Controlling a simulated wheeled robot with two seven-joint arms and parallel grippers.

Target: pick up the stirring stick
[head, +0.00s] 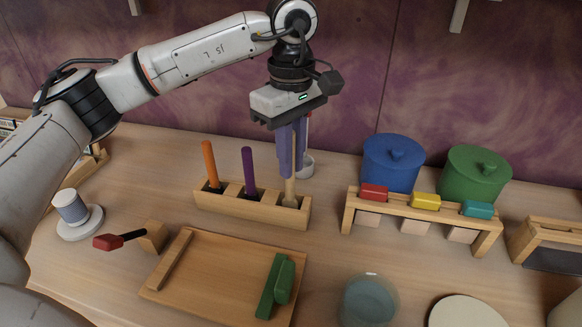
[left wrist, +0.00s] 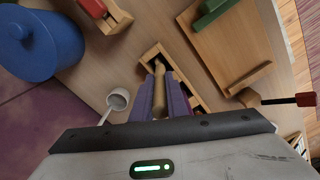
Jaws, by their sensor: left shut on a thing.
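The stirring stick, a pale wooden stick (head: 290,190), stands upright at the right-hand slot of a wooden holder (head: 250,210). Its lower end meets the slot in the picture; I cannot tell how deep it sits. My left gripper (head: 292,170) comes down from above, its two purple fingers shut on the stick. In the left wrist view the stick (left wrist: 159,92) lies between the fingers (left wrist: 161,80), which hide part of its sides. An orange stick (head: 209,163) and a purple stick (head: 249,170) stand in the other slots. My right gripper is not in view.
A small white cup (head: 306,167) stands close behind the holder. Blue (head: 392,165) and green (head: 474,176) lidded pots and a rack with coloured blocks (head: 426,201) are to the right. A wooden tray (head: 210,275) with a green block (head: 284,282) lies in front.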

